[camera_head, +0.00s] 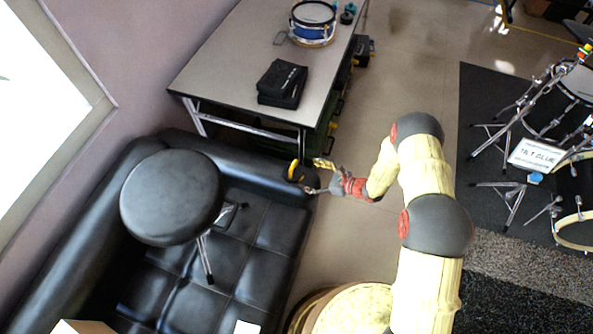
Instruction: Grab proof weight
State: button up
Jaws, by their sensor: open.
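A small dark rounded object with a yellow band (301,176), which looks like the proof weight, is at the end corner of the black sofa. My gripper (320,177) is open beside its right side, with one finger at the upper right and the other at the lower right. I cannot tell whether the fingers touch it. Its underside and what it rests on are hard to make out.
The black sofa (262,232) holds a round black stool (171,197). A grey table (225,62) behind carries a black case (282,83) and a blue drum (312,24). Drum gear stands on a dark mat (487,110) at right. Bare floor (345,225) lies between.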

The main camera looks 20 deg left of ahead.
aim_at(296, 172)
jog(key=x, duration=0.2)
jog(key=b+x, duration=0.1)
jog(key=x, duration=0.1)
jog(key=f+b+x, duration=0.1)
jog(key=x, duration=0.2)
jog(key=shift+s, duration=0.3)
jog(key=shift+c, duration=0.4)
jog(key=shift+d, duration=0.1)
jog(key=c, duration=2)
jog(key=shift+w+r, duration=0.15)
jog(key=shift+c, duration=0.4)
jog(key=shift+r, duration=0.1)
